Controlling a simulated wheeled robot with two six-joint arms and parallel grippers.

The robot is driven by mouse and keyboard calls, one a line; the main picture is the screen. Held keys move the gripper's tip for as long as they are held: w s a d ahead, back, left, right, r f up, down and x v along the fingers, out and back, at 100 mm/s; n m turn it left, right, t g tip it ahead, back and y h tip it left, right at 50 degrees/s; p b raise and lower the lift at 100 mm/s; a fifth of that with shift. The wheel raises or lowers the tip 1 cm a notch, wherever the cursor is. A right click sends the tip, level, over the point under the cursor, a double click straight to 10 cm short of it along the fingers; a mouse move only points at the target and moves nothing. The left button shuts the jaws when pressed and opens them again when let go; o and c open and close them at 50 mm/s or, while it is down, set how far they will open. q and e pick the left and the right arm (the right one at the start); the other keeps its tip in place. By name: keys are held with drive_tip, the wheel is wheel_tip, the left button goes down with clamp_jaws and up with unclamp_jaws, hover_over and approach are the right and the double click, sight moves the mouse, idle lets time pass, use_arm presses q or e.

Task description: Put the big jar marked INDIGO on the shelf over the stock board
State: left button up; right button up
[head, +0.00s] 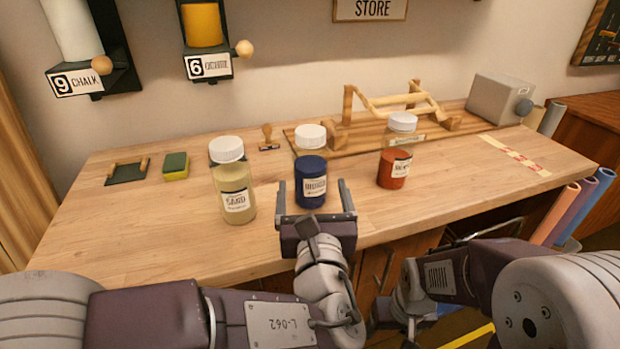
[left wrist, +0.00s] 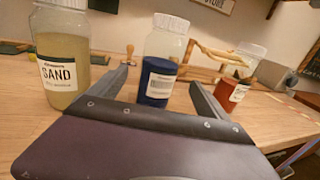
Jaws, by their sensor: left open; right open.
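The big jar marked INDIGO (head: 311,183), dark blue with a clear top and white lid, stands upright on the table. In the left wrist view the jar (left wrist: 157,82) stands ahead, between the lines of the two fingers. My left gripper (head: 317,190) is open and empty, its fingers pointing at the jar from the table's front side. I cannot tell whether the fingertips reach past its near face. My right arm (head: 440,275) is low at the front right; its gripper's fingers are not clearly seen. The shelf over the stock board is not clearly identifiable.
A SAND jar (head: 234,185) stands close left of the indigo jar, and a red-orange jar (head: 395,168) stands to the right. A wooden rack (head: 392,107) and a grey box (head: 497,100) are behind. A sponge (head: 176,167) lies left. The table's front right is clear.

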sight(310, 168)
use_arm(q)
drive_tip(key=w, duration=0.3)
drive_tip(key=w+b, duration=0.1)
drive_tip(key=w, duration=0.3)
drive_tip(key=shift+w+a, duration=0.2)
drive_tip(key=shift+w, duration=0.1)
drive_tip(key=shift+s, duration=0.15)
drive_tip(key=shift+c, duration=0.7)
clamp_jaws()
